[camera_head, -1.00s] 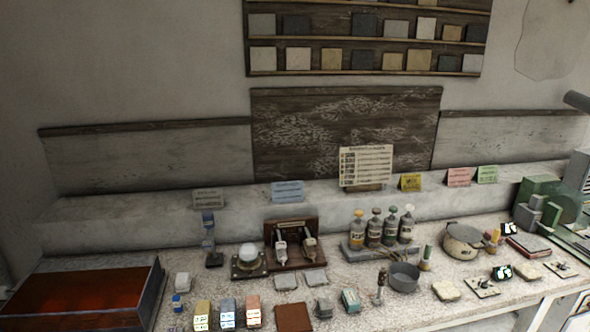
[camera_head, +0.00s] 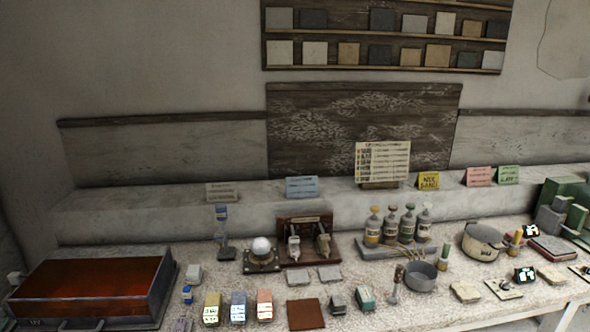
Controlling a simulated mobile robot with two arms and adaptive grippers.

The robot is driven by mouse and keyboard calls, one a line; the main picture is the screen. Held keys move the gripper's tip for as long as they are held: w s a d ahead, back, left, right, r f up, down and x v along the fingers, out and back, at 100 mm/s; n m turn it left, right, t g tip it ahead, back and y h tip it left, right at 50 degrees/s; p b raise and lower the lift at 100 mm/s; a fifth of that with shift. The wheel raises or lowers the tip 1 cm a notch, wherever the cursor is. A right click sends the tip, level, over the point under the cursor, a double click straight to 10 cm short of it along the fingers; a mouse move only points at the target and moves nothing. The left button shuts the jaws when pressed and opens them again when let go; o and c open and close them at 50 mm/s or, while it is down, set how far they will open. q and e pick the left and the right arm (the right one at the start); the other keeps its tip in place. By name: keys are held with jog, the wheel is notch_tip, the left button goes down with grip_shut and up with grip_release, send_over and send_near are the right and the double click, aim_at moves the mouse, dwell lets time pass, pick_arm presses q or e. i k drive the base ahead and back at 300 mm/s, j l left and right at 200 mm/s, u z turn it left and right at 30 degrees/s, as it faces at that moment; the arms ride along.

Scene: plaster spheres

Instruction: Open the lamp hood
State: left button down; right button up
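A wide, low box with a dark frame (camera_head: 160,290) and a red-orange top panel (camera_head: 95,278) stands at the left end of the bench. Its top looks closed, and a handle-like bar (camera_head: 80,325) shows at its front edge. I cannot tell for sure that this is the lamp hood. A white dome on a dark square base (camera_head: 261,247) stands near the middle of the bench. Neither of my grippers shows in the head view.
Small colored blocks (camera_head: 238,307) and a brown tile (camera_head: 306,314) lie along the front. Several bottles (camera_head: 391,225), a grey bowl (camera_head: 421,276) and a lidded pot (camera_head: 482,241) stand to the right. A green machine (camera_head: 565,205) is at the far right.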

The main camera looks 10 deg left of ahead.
aim_at(127, 272)
jog(key=u, duration=1.6)
